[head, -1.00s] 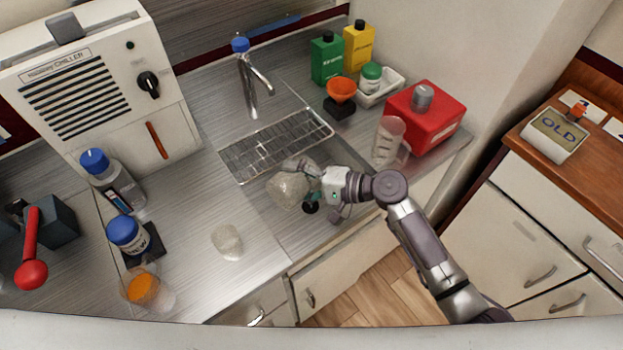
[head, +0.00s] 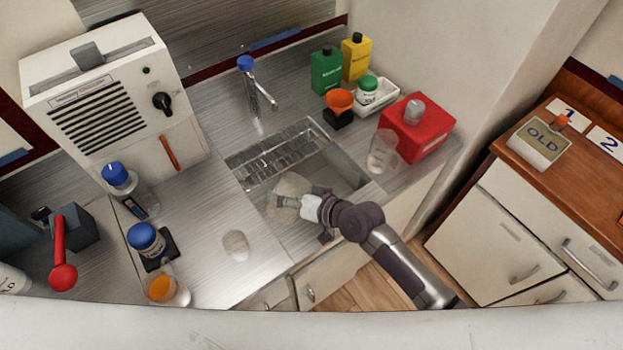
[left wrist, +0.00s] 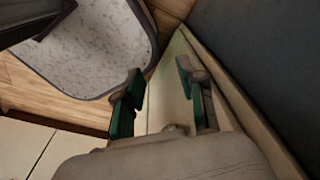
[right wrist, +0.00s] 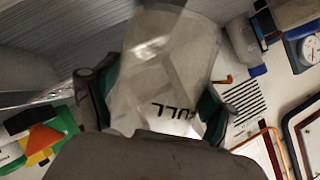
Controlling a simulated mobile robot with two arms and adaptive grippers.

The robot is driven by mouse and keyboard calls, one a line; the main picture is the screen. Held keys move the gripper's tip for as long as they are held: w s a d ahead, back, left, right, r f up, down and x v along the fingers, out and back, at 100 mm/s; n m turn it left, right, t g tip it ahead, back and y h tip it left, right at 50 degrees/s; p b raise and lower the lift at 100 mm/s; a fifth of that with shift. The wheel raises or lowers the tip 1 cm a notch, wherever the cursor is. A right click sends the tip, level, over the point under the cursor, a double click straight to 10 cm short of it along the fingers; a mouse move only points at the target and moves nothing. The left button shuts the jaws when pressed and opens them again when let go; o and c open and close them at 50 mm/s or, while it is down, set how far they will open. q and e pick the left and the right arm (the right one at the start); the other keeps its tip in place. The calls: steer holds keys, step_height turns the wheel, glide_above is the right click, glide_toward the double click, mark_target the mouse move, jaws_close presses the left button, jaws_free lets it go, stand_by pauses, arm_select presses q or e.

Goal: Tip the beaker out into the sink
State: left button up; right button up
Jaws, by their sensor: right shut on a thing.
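My right gripper (right wrist: 155,105) is shut on a clear beaker (right wrist: 165,65) with dark, inverted lettering. In the head view, the beaker (head: 287,196) is at the front left part of the sink (head: 343,178), and my right gripper (head: 306,205) is on its right side. I cannot tell how far it is tilted or whether liquid is in it. The gripper and arm hide part of it and of the sink's front. My left gripper (left wrist: 160,92) is open and empty in the left wrist view, away from the beaker.
A wire rack (head: 275,155) lies along the sink's back, near the tap (head: 262,92). Another clear beaker (head: 382,152) stands right by a red box (head: 418,127). A clear glass item (head: 236,245) and an orange-filled beaker (head: 165,289) stand on the left counter.

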mark_target(278, 214)
steer(key=p, duration=0.1)
steer(key=s+a+r+n+t+h+p, duration=0.1)
steer(key=p, duration=0.1)
steer(key=shift+s+r+n, duration=0.1)
steer(key=shift+r+n, duration=0.2)
steer(key=shift+s+a+f+n, duration=0.2)
steer(key=shift+f+n, duration=0.1)
steer(key=shift+f, duration=0.2)
steer(key=shift+s+a+f+t+h, duration=0.2)
steer(key=shift+f+t+h, duration=0.1)
steer(key=shift+t, duration=0.1)
steer(key=shift+s+a+r+n+p, duration=0.1)
steer(key=shift+s+r+n+p, duration=0.1)
steer(key=shift+r+n+p, duration=0.45)
steer(key=shift+s+a+f+t+p, duration=0.15)
steer(key=shift+f+t+p, duration=0.1)
steer(key=shift+t+p, duration=0.15)
steer(key=shift+s+a+n+h, duration=0.1)
steer(key=shift+n+h, duration=0.15)
steer(key=shift+h, duration=0.05)
steer(key=shift+s+a+f+n+t+b, duration=0.2)
steer(key=shift+f+n+t+b, duration=0.1)
steer(key=shift+f+n+t, duration=0.15)
steer(key=shift+h, duration=0.3)
